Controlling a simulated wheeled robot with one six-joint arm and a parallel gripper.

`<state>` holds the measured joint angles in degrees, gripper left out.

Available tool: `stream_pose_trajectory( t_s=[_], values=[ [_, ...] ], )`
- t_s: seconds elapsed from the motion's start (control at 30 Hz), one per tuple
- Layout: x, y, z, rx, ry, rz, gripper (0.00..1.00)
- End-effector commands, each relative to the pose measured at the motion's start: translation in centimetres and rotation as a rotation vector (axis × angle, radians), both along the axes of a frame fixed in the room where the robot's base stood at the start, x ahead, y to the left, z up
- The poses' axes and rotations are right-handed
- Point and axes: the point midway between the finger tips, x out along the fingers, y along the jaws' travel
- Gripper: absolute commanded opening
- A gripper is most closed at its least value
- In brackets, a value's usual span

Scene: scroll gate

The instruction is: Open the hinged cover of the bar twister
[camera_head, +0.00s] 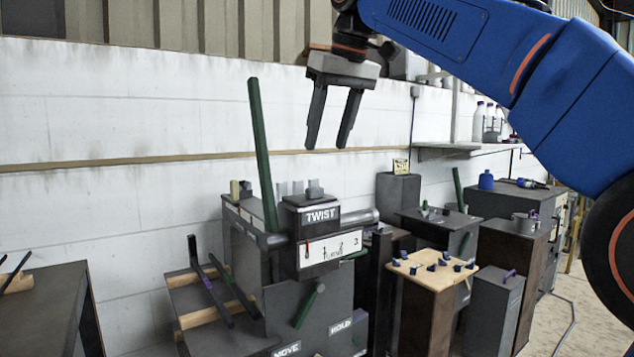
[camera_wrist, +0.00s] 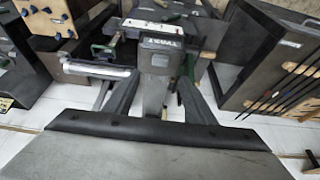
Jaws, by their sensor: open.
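The bar twister (camera_head: 318,250) stands in the middle of the head view, with a dark block marked TWIST (camera_head: 320,215) on top. A white plate (camera_head: 330,251) with a small drawing is on its front. I cannot clearly tell which part is the hinged cover; the dark TWIST block looks closed. The block also shows in the wrist view (camera_wrist: 160,48), between and beyond my fingers. A long green lever (camera_head: 262,150) rises at the block's left. My gripper (camera_head: 327,147) is open and empty, pointing down above the TWIST block and apart from it.
A rack with dark bars (camera_head: 209,283) is at the lower left. A wooden-topped stand with blue pegs (camera_head: 436,269) and grey cabinets (camera_head: 496,310) are at the right. A white wall (camera_head: 120,150) stands behind. The air around my gripper is clear.

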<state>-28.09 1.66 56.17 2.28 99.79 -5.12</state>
Motion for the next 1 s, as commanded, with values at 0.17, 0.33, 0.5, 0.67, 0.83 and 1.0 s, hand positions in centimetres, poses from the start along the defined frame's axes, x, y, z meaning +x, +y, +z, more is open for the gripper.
stream_pose_trajectory(
  t_s=[0.17, 0.33, 0.5, 0.67, 0.83, 1.0],
  values=[
    [0.9, 0.6, -3.0, -0.002, 0.002, 0.000, 0.50],
    [1.9, 1.3, -5.8, -0.002, 0.002, 0.000, 0.50],
    [2.7, 1.8, -8.1, -0.001, 0.002, 0.000, 0.50],
    [3.2, 2.2, -9.5, -0.001, 0.001, 0.000, 0.50],
    [3.5, 2.3, -10.1, 0.001, -0.001, 0.000, 0.50],
    [3.5, 2.3, -10.1, 0.001, -0.001, 0.000, 0.50]
  ],
)
